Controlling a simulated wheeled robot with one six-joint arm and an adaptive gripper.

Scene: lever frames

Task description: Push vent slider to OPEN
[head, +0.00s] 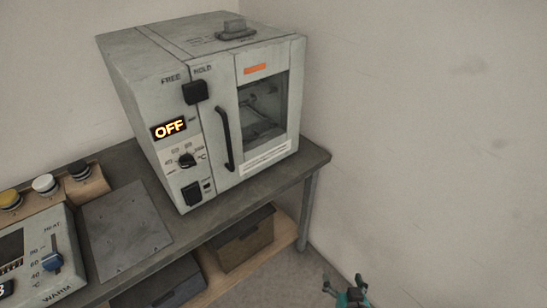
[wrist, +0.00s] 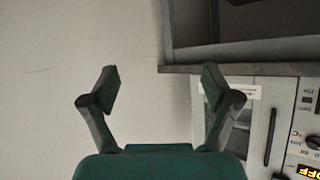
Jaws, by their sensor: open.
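The vent slider is most likely the grey raised block (head: 236,28) on top of the pale oven (head: 164,130) in the head view. The markings beside it are too small to read, so I cannot tell its setting. My gripper (head: 346,294) shows at the bottom edge of the head view, low and to the right of the bench, well apart from the oven. In the wrist view my gripper (wrist: 161,76) is open and empty, its two fingers spread. The oven front (wrist: 258,125) shows upside down at the right there, and the block is not in view.
The oven has a black FREE/HOLD knob (head: 195,91), an OFF display (head: 169,128), a dial (head: 187,160) and a door handle (head: 223,138). It stands on a grey bench (head: 300,163) against walls. A second panel (head: 40,255) and several buttons lie left. Boxes (head: 243,238) sit below.

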